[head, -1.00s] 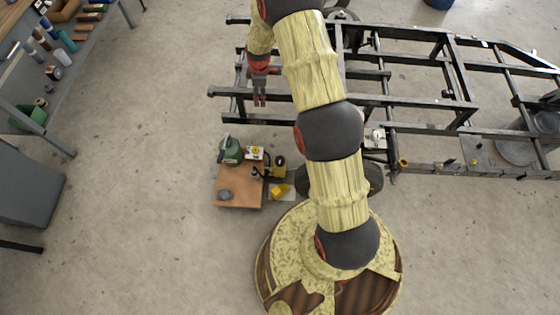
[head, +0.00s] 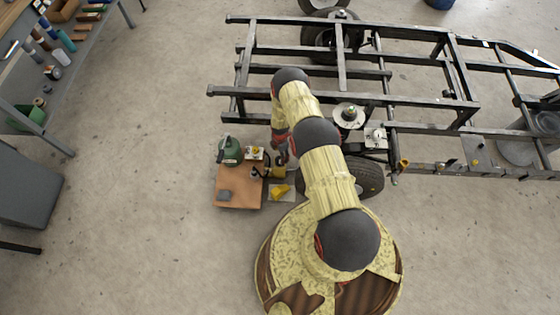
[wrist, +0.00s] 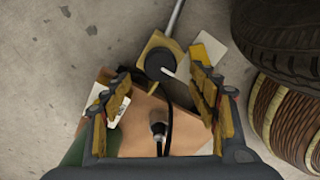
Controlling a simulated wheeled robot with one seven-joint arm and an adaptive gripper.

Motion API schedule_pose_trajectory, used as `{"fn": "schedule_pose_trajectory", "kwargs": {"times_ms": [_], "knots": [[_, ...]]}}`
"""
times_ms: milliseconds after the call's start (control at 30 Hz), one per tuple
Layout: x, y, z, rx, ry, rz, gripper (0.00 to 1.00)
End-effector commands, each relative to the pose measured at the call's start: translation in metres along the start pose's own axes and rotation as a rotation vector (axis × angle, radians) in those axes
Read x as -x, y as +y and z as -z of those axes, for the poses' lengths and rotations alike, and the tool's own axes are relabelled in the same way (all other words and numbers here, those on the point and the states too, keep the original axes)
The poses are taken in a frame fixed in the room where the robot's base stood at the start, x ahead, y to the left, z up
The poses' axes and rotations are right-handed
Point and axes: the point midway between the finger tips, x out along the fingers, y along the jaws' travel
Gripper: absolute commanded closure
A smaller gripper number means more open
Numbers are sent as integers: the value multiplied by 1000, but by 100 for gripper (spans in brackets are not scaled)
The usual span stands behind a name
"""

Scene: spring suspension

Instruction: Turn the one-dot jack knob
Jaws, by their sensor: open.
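In the wrist view, a yellow block with a dark round knob (wrist: 160,66) lies between and just beyond the fingertips of my gripper (wrist: 161,75). A pale line shows on the knob, and a grey rod runs up from the block. I cannot make out any dots, so I cannot tell whether this is the one-dot knob. My gripper is open, with yellow pads on both sides and nothing held. In the head view, my gripper (head: 283,156) is over the small dark and yellow unit (head: 278,172), partly covering it. Contact with the knob cannot be told.
A wooden board (head: 228,199) carries a green tank (head: 230,150) and a small white-and-yellow device (head: 255,153). A yellow piece (head: 280,190) lies on the floor side. A tire (wrist: 290,40) is close at right. The black chassis frame (head: 420,98) stands behind.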

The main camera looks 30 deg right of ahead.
Motion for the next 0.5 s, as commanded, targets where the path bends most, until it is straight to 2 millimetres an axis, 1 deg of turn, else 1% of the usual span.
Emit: {"fn": "schedule_pose_trajectory", "kwargs": {"times_ms": [33, 300, 400, 500], "knots": [[-8, -2, 0, 1, 1, 2, 40], [-50, -1, 0, -1, 0, 1, 40], [-62, -1, 0, -1, 0, 1, 40], [-70, -1, 0, -1, 0, 0, 40]]}}
